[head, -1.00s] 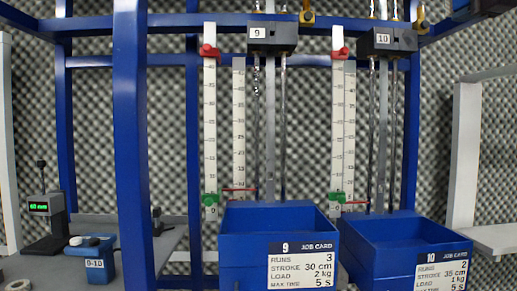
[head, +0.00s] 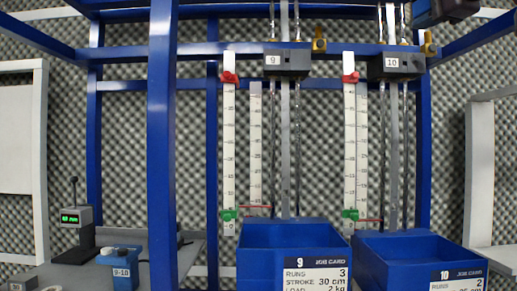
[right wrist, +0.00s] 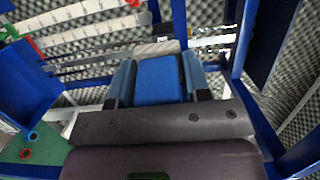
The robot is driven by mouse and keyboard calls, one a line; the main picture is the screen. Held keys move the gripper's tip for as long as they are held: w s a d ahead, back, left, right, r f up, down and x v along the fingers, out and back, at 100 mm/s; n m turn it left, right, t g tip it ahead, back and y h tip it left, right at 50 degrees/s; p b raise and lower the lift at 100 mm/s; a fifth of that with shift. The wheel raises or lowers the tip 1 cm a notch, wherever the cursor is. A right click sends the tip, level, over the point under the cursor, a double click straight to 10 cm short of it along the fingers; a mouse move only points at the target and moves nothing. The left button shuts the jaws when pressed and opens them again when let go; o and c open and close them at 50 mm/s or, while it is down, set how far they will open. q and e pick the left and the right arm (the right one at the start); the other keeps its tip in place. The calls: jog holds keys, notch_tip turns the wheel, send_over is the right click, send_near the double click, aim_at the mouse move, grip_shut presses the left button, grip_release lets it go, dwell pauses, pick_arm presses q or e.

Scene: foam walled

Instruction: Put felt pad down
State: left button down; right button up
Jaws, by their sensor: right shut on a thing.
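My right gripper (right wrist: 158,85) shows in the right wrist view, its two blue-grey fingers on either side of a flat-faced blue block. I take this block to be the felt pad (right wrist: 158,78), though its texture is too blurred to be sure. The fingers are shut on it and it is held up in the air, apart from any surface I can see. In the head view only a dark part of my right gripper (head: 446,10) shows at the top right corner, and the pad cannot be made out there. My left gripper is not in view.
Two blue bins with job cards, bin 9 (head: 294,236) and bin 10 (head: 405,250), stand before the scales and rods. Blue frame posts (head: 161,150) rise at left. A grey bench (head: 180,256) holds a green-lit display (head: 71,217) and a blue 9-10 box (head: 121,268).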

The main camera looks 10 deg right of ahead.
jog(key=w+a+f+n+g+y, duration=0.1)
jog(key=w+a+f+n+y, duration=0.15)
jog(key=a+f, duration=0.4)
jog(key=w+a+f+n+y, duration=0.1)
jog(key=w+a+f+y, duration=0.25)
jog(key=a+f, duration=0.35)
jog(key=w+a+f+n+g+y, duration=0.1)
jog(key=a+f+y, duration=0.15)
jog(key=f, duration=0.65)
jog(key=w+a+f+n+g+y, duration=0.1)
jog(key=a+f+n, duration=0.15)
jog(key=f, duration=0.65)
jog(key=s+f, duration=0.4)
jog(key=f, duration=0.9)
jog(key=s+d+f+m+h, duration=0.1)
jog(key=s+f, duration=0.4)
jog(key=f, duration=0.9)
jog(key=s+d+f+m+h, duration=0.1)
jog(key=s+f, duration=0.3)
jog(key=f, duration=0.9)
jog(key=shift+s+f+t, duration=0.15)
jog(key=shift+s+t, duration=0.2)
jog(key=shift+t, duration=0.05)
jog(key=shift+s, duration=0.15)
